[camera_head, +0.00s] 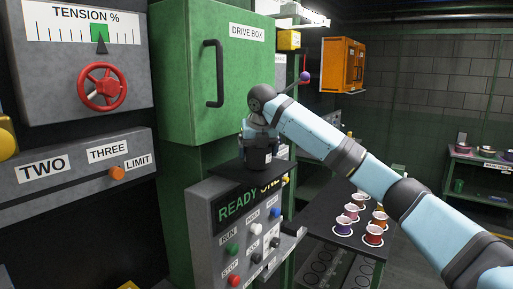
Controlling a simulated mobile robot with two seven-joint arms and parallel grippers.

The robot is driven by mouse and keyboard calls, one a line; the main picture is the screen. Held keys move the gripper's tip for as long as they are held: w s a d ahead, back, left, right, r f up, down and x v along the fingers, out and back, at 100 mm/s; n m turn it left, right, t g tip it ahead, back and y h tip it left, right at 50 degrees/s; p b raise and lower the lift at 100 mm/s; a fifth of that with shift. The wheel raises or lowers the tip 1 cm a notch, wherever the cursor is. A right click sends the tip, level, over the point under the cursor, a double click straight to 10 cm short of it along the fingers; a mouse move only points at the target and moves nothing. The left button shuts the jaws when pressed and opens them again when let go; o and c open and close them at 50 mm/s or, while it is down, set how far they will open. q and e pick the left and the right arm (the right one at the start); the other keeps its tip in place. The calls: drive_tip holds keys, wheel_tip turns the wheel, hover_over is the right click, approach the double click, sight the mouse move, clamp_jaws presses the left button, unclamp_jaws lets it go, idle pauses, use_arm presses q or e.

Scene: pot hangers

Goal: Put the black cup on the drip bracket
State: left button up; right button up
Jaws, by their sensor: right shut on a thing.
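The black cup (258,159) is at the centre of the head view, upright, below the green drive box. My right gripper (259,137) is above it, pointing down, shut on the cup's upper part, and its fingers hide part of the rim. The cup is over a flat black plate (230,169) on top of the grey control panel, which may be the drip bracket. I cannot tell whether the cup's base touches the plate. My left gripper is not in view.
The grey control panel (208,227) with READY lettering and several buttons stands below the plate. The green drive box (185,75) with a black handle is just behind and left. A dark table (322,220) with several coloured cups is at the right, partly behind my arm.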

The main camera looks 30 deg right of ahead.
drive_tip(key=shift+w+a+f, duration=0.1)
drive_tip(key=shift+w, duration=0.15)
drive_tip(key=shift+f, duration=0.1)
drive_tip(key=o, duration=0.6)
drive_tip(key=shift+o, duration=0.3)
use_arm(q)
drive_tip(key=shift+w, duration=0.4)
use_arm(e)
drive_tip(key=b+v, duration=0.2)
drive_tip(key=v, duration=0.9)
drive_tip(key=shift+s+r, duration=0.15)
drive_tip(key=shift+r, duration=0.1)
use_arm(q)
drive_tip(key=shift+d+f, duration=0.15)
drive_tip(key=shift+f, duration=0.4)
use_arm(e)
drive_tip(key=shift+s+r, duration=0.15)
drive_tip(key=shift+r, duration=0.2)
